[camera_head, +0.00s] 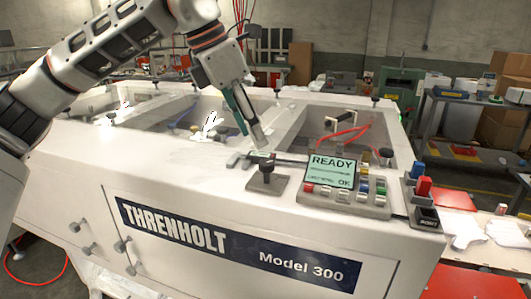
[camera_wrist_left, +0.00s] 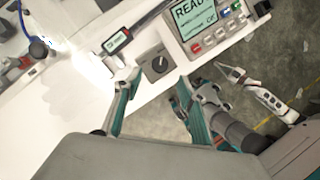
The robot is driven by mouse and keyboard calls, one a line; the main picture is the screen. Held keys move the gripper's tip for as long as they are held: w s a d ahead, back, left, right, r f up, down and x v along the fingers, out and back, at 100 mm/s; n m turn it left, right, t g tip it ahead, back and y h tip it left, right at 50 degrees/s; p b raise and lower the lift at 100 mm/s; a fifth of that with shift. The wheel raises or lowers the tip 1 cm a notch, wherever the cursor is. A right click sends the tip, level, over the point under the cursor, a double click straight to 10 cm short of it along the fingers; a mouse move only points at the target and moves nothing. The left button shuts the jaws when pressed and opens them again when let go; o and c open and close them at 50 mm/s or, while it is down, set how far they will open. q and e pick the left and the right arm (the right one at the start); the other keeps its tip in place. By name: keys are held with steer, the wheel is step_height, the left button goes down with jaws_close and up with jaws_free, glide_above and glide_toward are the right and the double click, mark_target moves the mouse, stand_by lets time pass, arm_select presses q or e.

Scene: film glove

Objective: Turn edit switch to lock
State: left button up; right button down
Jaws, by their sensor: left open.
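A black rotary switch knob (camera_head: 267,168) stands on a grey square plate on the white machine's front ledge, left of the READY panel (camera_head: 332,170). Its lettering is too small to read. The knob also shows in the left wrist view (camera_wrist_left: 160,63), between and beyond the fingertips. My left gripper (camera_head: 250,128) points down above the ledge, behind and above the knob, apart from it. In the left wrist view its fingers (camera_wrist_left: 155,84) are spread with nothing between them. An arm-like shape (camera_wrist_left: 262,95) at right there looks like my right arm; its jaws are unclear.
A small caliper-like device with a display (camera_head: 262,156) lies just behind the knob. Coloured buttons line the panel's lower edge. A blue and a red block (camera_head: 423,187) stand at the ledge's right end. The ledge left of the knob is clear.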

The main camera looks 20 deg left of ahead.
mark_target(266, 162)
arm_select(q)
steer(key=shift+p+x, duration=0.35)
steer(key=shift+x, duration=3.5)
steer(key=c, duration=1.1)
